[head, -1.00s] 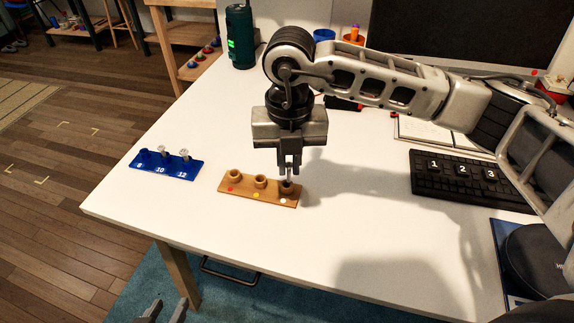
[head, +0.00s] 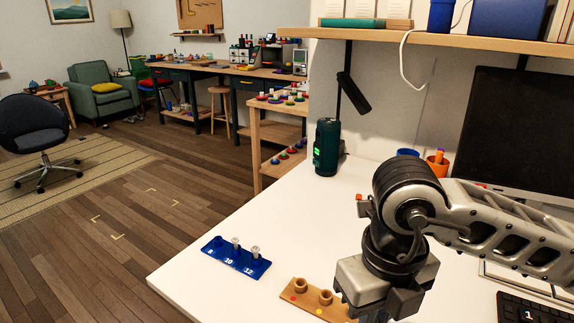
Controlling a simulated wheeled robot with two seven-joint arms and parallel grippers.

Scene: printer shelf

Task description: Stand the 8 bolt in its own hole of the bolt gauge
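The blue bolt gauge (head: 218,255) lies on the white desk, marked 8, 10 and 12. A bolt (head: 235,245) stands in its 10 hole and another bolt (head: 255,253) in its 12 hole. No bolt shows at the 8 hole. A wooden bolt holder (head: 303,299) lies to the right; its red-dot and yellow-dot sockets look empty, and its right end is hidden. My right gripper (head: 381,315) points down at that end. Its fingertips are cut off or hidden, so I cannot see what is between them. The 8 bolt is not visible. My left gripper is out of view.
A dark green speaker (head: 327,148), a blue cup (head: 407,153) and an orange cup (head: 437,163) stand at the back of the desk. A monitor (head: 525,130) and keyboard (head: 530,306) are on the right. The desk between gauge and speaker is clear.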

